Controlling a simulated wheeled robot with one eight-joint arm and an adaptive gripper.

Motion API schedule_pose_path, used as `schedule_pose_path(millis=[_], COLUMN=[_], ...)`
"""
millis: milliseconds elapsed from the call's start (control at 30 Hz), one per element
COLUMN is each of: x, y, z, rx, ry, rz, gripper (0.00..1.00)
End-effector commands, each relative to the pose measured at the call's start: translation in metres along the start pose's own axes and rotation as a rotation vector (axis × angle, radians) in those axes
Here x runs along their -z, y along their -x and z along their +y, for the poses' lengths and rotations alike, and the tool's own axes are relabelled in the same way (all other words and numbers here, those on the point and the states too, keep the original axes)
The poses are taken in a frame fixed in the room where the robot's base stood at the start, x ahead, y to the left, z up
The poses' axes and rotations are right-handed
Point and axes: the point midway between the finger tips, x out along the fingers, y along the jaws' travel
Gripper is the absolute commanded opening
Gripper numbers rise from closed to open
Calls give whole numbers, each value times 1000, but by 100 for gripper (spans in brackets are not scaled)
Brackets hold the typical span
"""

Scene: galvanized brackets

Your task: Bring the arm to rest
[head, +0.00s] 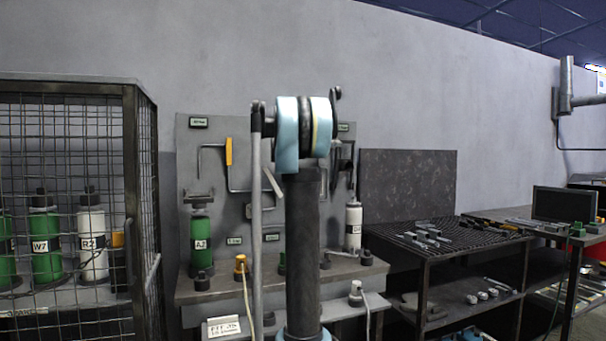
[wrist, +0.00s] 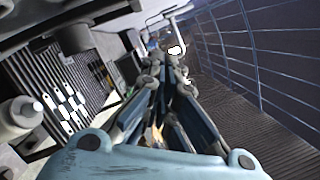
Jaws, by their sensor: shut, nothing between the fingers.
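My gripper (wrist: 165,72) shows in the wrist view with its linkage fingers drawn together at the tips. Nothing is between them. The fingers point away from the camera, toward the top middle of that view, and touch no object that I can see. In the head view my arm (head: 303,230) rises upright at the middle, with pale blue and dark joint parts at its top. The gripper itself cannot be made out there.
A mesh cage (head: 130,190) holding green and white cylinders stands at left. A workbench (head: 225,285) with bottles is behind my arm. A slatted table (head: 440,256) with metal brackets stands at right, near a dark monitor (head: 563,204).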

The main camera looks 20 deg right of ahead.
Motion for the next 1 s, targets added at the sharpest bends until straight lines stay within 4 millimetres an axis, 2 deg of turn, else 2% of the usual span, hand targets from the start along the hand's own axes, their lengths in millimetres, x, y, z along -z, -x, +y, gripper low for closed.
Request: schedule_pose_path(millis=[167,267,467,667,1000], x=[6,25,98,177,310], y=[3,14,56,111,220], z=[0,2,17,40,87], rx=[-12,-47,-164,-246,-247], ry=[-30,-125,-487,-865,-1435], rz=[10,42,195,409,873], gripper=[0,0,0,0,0])
